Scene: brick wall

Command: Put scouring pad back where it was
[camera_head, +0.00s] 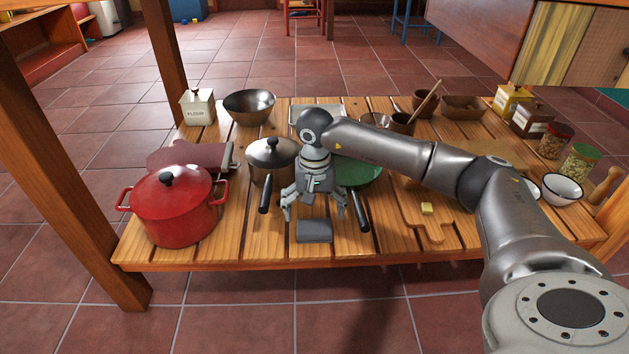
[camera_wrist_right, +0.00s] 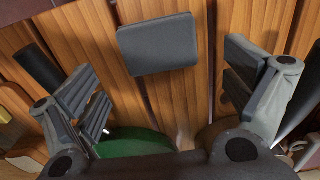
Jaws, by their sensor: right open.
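The scouring pad (camera_head: 314,231) is a dark grey rounded rectangle. It lies flat on the wooden slatted table near its front edge. In the right wrist view the pad (camera_wrist_right: 158,44) lies on the slats beyond and between the fingers. My right gripper (camera_head: 315,212) is open and empty, pointing down just above and behind the pad. The two fingers (camera_wrist_right: 170,85) are spread wide, with the pad apart from both. My left gripper is not in view.
A red pot (camera_head: 172,210) stands at the left, a steel pot (camera_head: 272,158) behind my gripper. A green pan (camera_head: 358,174) is partly hidden by my arm, its handle beside the gripper. A cutting board with a yellow block (camera_head: 427,208) lies to the right. The front edge is close.

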